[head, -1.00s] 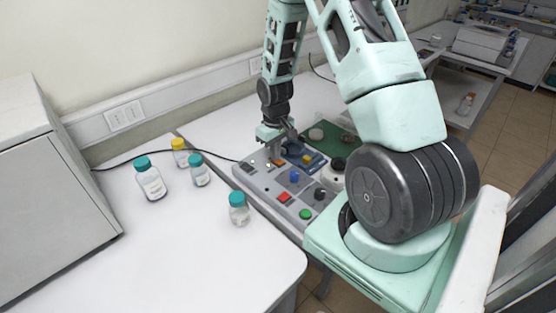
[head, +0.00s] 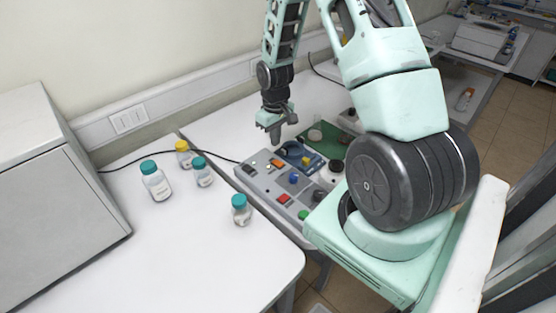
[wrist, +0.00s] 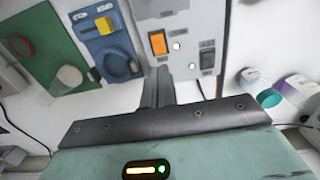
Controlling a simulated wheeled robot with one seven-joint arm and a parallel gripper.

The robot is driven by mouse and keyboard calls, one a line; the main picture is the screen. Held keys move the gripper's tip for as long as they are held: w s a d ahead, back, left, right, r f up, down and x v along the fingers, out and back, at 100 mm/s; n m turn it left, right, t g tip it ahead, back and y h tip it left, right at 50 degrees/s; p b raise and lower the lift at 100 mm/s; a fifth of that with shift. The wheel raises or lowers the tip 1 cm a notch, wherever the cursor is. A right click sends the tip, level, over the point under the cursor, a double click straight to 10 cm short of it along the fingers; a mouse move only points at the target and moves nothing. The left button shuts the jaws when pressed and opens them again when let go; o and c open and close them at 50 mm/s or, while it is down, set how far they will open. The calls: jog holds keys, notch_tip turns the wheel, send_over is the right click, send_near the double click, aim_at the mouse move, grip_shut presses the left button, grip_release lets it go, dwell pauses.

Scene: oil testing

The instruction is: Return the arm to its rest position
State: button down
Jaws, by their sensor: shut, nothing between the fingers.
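My arm reaches over the table from the right in the head view. My gripper (head: 275,136) hangs above the back end of a grey control panel (head: 262,178), apart from it. In the wrist view the fingers of my gripper (wrist: 158,75) are together and empty, in front of the panel's lower edge. The panel carries an orange switch (wrist: 158,43) and a black switch (wrist: 207,58). A blue device with a yellow knob (wrist: 101,35) sits beside the panel on the left in the wrist view.
Several capped bottles stand on the white table left of the panel, among them a teal-capped one (head: 155,181) and a yellow-capped one (head: 185,155). A grey box-shaped machine (head: 60,190) fills the left. A green board (head: 335,142) lies behind the panel's right side.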

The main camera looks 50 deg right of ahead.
dwell(0.4)
jog(key=s+a+r+n+b, duration=0.2)
jog(key=a+r+b, duration=0.1)
jog(key=a, duration=0.9)
jog(key=s+a+r+n+b, duration=0.2)
jog(key=a+r+b, duration=0.15)
jog(key=a, duration=0.85)
jog(key=s+a+r+n+b, duration=0.1)
jog(key=s+a+n+b, duration=0.1)
jog(key=s+a, duration=0.3)
jog(key=s+a+r+n+b, duration=0.1)
jog(key=s+a, duration=0.5)
jog(key=s, duration=0.6)
jog(key=shift+s+a+n+y+b, duration=0.2)
jog(key=shift+a+n+y+b, duration=0.1)
jog(key=shift+n+b, duration=0.5)
